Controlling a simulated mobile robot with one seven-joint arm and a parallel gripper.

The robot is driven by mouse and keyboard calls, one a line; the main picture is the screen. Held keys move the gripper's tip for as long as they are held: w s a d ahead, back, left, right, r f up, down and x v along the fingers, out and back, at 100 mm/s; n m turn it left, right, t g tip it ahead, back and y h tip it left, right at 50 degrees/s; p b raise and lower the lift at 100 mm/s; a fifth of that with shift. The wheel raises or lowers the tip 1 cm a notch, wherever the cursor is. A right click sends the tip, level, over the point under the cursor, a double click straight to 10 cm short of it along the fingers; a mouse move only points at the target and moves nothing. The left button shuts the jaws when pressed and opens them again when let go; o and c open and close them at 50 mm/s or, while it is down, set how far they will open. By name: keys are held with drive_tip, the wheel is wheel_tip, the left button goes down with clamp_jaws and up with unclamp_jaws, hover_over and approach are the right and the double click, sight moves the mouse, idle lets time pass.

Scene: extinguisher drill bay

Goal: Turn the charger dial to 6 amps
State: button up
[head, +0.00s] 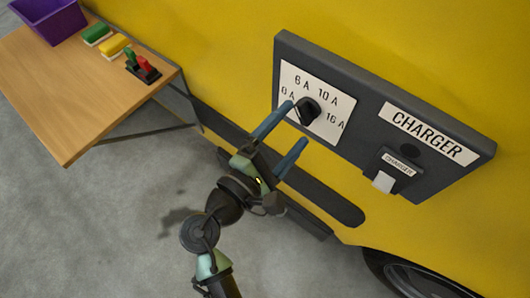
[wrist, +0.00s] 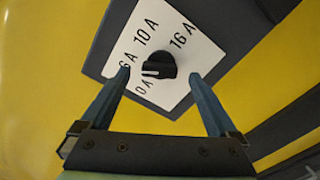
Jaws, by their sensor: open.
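The charger dial (head: 309,110) is a black knob on a white plate (head: 326,131) marked 0 A, 6 A, 10 A and 16 A. In the wrist view the dial (wrist: 158,66) shows a white mark on its lower-left side, toward the 0 A label, though its exact aim is hard to read. My gripper (head: 296,123) is open and empty in front of the plate. In the wrist view its blue fingers (wrist: 160,74) lie either side of the dial with gaps. Whether the tips reach the knob's depth is unclear.
The dark charger panel (head: 440,185) is on a yellow wall, with a CHARGER sign and a small labelled box (head: 393,172) to the right. A wooden table (head: 75,90) at left bears a purple bin (head: 48,20), two sponge-like blocks and a red-green item.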

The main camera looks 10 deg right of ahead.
drive_tip(key=b+v, duration=0.1)
drive_tip(key=v, duration=0.8)
drive_tip(key=shift+s+a, duration=0.2)
drive_tip(key=shift+a, duration=0.05)
